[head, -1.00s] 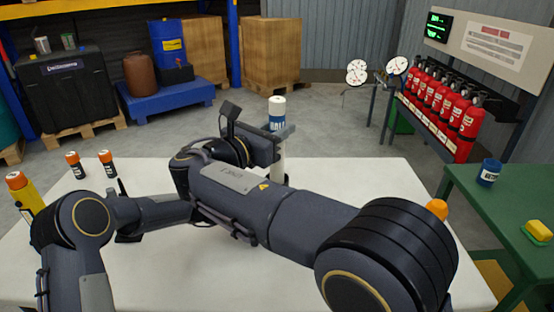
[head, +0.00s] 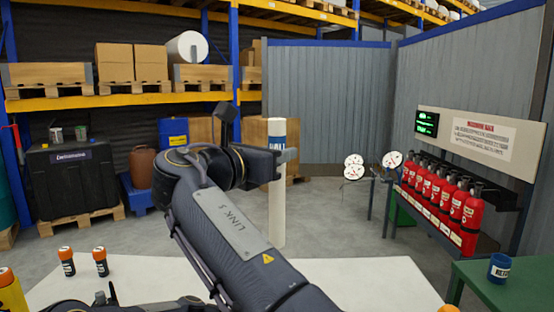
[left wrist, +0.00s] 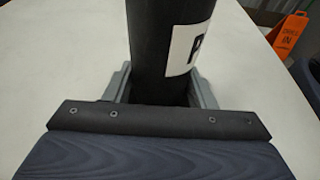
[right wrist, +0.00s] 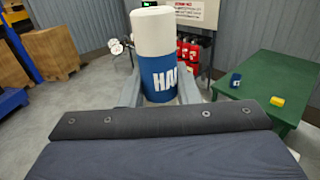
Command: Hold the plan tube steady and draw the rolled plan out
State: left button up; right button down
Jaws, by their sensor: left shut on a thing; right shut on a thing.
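The rolled plan (head: 277,205) is a long white roll with a blue lettered band near its top. It stands upright in the air in the head view, its lower end showing with no tube around it. My right gripper (head: 284,156) is shut on the roll at the blue band; the right wrist view shows the band (right wrist: 162,80) between the fingers. The plan tube (left wrist: 160,50) is dark with a white label, seen in the left wrist view. My left gripper (left wrist: 160,88) is shut around it above the white table. The tube is hidden in the head view.
The white table (head: 370,280) fills the bottom. Two orange-capped bottles (head: 67,262) stand at its left. A green table (head: 500,285) with a blue cup (head: 500,268) is at right, near a row of red extinguishers (head: 440,205). Shelving is behind; an orange sign (left wrist: 290,35) shows too.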

pick_arm(q)
jog(key=o, duration=0.8)
jog(key=shift+o, duration=0.2)
